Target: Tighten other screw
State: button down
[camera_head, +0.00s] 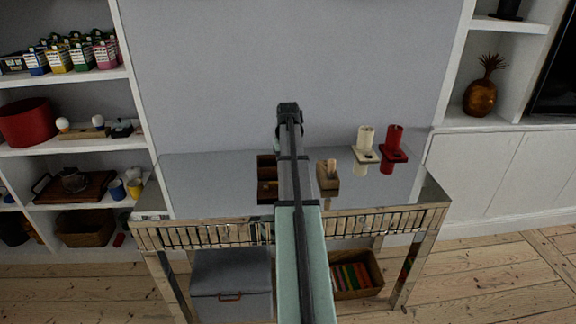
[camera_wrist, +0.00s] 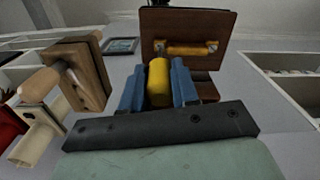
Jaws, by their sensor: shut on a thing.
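My gripper (camera_wrist: 158,90) has blue fingers, shut on a yellow cylindrical tool handle (camera_wrist: 158,78). A dark brown wooden box (camera_wrist: 185,20) is just beyond the fingers in the wrist view; it also shows left of my arm in the head view (camera_head: 266,186). A yellow bar handle (camera_wrist: 188,49) runs across its face. Bright screw-like fittings show at its left end (camera_wrist: 161,47) and right end (camera_wrist: 212,46). The held tool lines up with the left one. Whether its tip touches is hidden. My arm hides the gripper in the head view.
A wooden block with a peg (camera_head: 328,178) stands right of my arm on the mirrored table (camera_head: 205,185). A cream holder (camera_head: 365,145) and a red holder (camera_head: 393,147) are further right. The table's left part is clear. Shelves (camera_head: 75,145) stand at the left.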

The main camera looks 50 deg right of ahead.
jog(key=shift+m, duration=0.4)
jog(key=m, duration=0.4)
dwell(0.4)
jog(key=shift+m, duration=2)
jog(key=shift+m, duration=2)
jog(key=shift+r, duration=0.15)
